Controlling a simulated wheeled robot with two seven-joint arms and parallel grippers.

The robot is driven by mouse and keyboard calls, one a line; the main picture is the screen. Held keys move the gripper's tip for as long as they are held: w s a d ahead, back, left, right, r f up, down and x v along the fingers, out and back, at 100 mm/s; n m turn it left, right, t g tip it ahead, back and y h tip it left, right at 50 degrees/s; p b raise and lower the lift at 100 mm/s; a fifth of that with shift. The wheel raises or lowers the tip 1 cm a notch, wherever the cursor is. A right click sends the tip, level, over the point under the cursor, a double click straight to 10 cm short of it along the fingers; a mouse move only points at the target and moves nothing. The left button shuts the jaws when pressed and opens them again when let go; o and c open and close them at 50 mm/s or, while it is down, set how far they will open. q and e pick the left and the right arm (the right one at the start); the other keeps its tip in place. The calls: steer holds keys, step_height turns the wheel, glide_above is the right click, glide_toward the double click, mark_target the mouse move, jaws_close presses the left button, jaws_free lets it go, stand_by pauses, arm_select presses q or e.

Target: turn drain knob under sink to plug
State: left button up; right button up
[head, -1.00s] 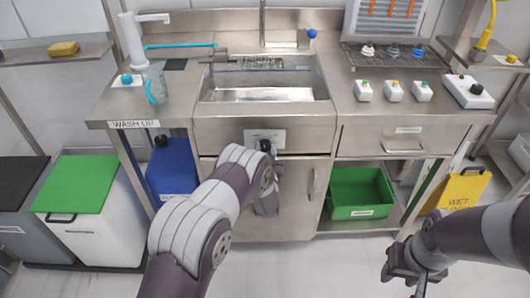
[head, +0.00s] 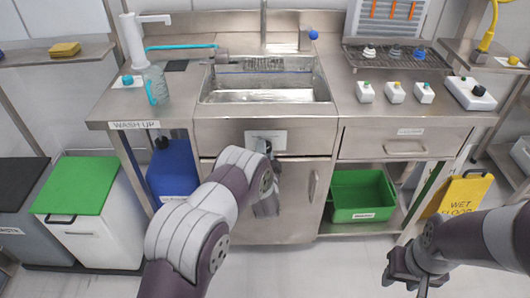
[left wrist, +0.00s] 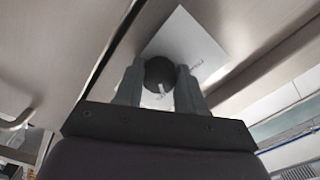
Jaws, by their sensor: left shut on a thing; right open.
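The drain knob (left wrist: 159,72) is a round black knob on the panel under the sink (head: 268,95). In the left wrist view it sits between the two fingers of my left gripper (left wrist: 160,80), which is shut on it. A pale mark shows on the knob's lower part. A white label plate (left wrist: 195,45) lies behind the knob; it also shows in the head view (head: 272,136). In the head view my left gripper (head: 264,150) is at this plate, and my arm and hand hide most of the knob. My right gripper (head: 403,284) is open and empty, low at the right.
Below the panel is a cabinet door with an upright handle (head: 313,185). A green crate (head: 362,195) stands on the shelf to its right, and a blue container (head: 173,170) stands to its left. A yellow wet-floor sign (head: 462,195) stands further right.

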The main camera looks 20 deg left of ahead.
arm_select(q)
steer(key=shift+m, duration=0.5)
steer(key=o, duration=1.1)
steer(key=shift+c, duration=0.2)
steer(key=p+v, duration=0.1)
steer(key=v, duration=1.1)
steer(key=shift+s, duration=0.4)
steer(key=shift+d, duration=0.1)
